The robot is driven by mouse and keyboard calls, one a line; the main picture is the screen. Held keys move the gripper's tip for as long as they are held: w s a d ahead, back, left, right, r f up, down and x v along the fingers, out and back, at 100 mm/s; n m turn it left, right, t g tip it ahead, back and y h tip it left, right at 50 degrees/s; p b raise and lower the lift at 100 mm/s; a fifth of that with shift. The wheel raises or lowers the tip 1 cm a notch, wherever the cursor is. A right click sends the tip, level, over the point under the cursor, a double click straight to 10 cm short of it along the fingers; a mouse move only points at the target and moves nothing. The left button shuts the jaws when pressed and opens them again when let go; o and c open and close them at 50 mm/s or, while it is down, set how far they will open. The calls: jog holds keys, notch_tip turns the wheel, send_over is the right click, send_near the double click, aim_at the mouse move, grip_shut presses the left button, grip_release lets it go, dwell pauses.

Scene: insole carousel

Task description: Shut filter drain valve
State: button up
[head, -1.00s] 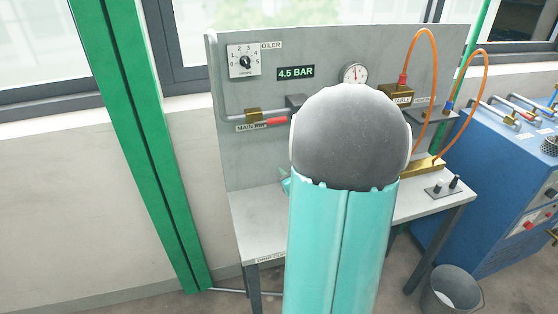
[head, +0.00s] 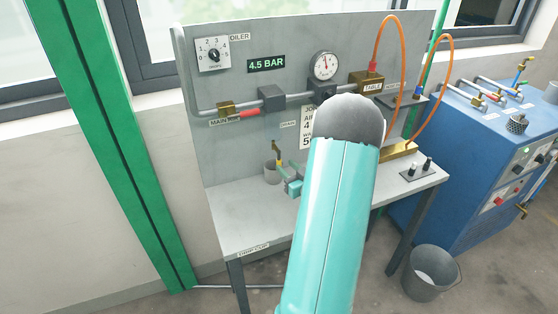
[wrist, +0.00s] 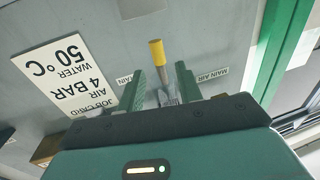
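The drain valve's lever (head: 277,150), with a yellow end, points upward below the DRAIN label, above a small grey cup (head: 272,173) on the bench. In the wrist view, which is upside down, the yellow lever end (wrist: 157,52) shows beyond and between my two green fingers. My gripper (wrist: 160,72) is open around the line of the lever; I cannot tell whether a finger touches it. In the head view, my gripper (head: 286,176) is low beside the cup, partly hidden by my arm. The lever's lower part is hidden in the wrist view.
A grey pipe (head: 205,108) with a red-handled main air valve (head: 249,113), a dark filter block (head: 271,98) and a gauge (head: 325,65) crosses the panel. Orange hoses (head: 376,43) hang at right. A bucket (head: 432,273) stands on the floor. The bench's left front is clear.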

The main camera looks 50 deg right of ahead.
aim_at(280, 161)
jog(key=x, duration=0.5)
jog(key=shift+w+d, duration=0.1)
jog(key=shift+w, duration=0.15)
grip_shut()
